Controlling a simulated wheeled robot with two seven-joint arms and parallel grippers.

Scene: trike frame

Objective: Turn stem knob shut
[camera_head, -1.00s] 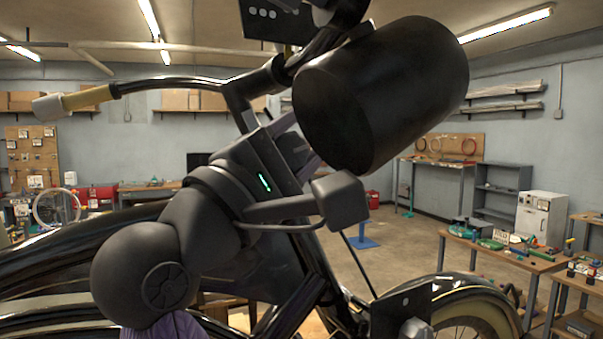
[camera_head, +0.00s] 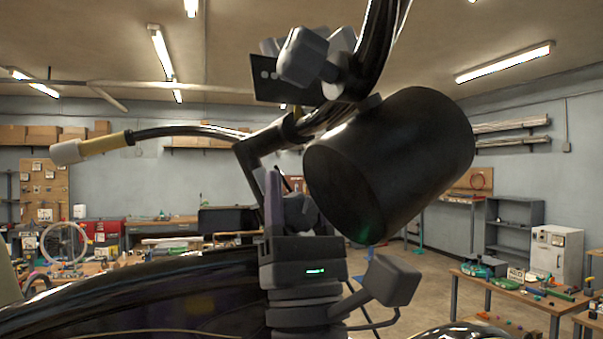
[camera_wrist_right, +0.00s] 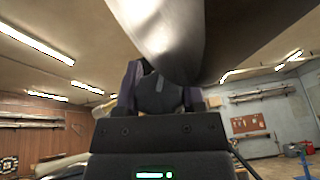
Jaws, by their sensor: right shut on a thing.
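My right gripper (camera_head: 290,195) stands nearly upright under the handlebar stem, its fingers pointing up. It is shut on a small dark grey knob (camera_head: 300,213), partly hidden by the fingers and the big black cylinder. In the right wrist view the knob (camera_wrist_right: 158,97) sits between the two purple-grey fingers of the right gripper (camera_wrist_right: 160,88). A dark glossy rounded surface looms just above it there. How far the knob is turned cannot be told. My left gripper is not in view.
The large black cylinder (camera_head: 390,165) hangs close to the right of the gripper. The black handlebar (camera_head: 190,131) with its tan grip (camera_head: 102,145) runs left above it. A dark glossy fender (camera_head: 150,295) lies low on the left. Workbenches stand farther back.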

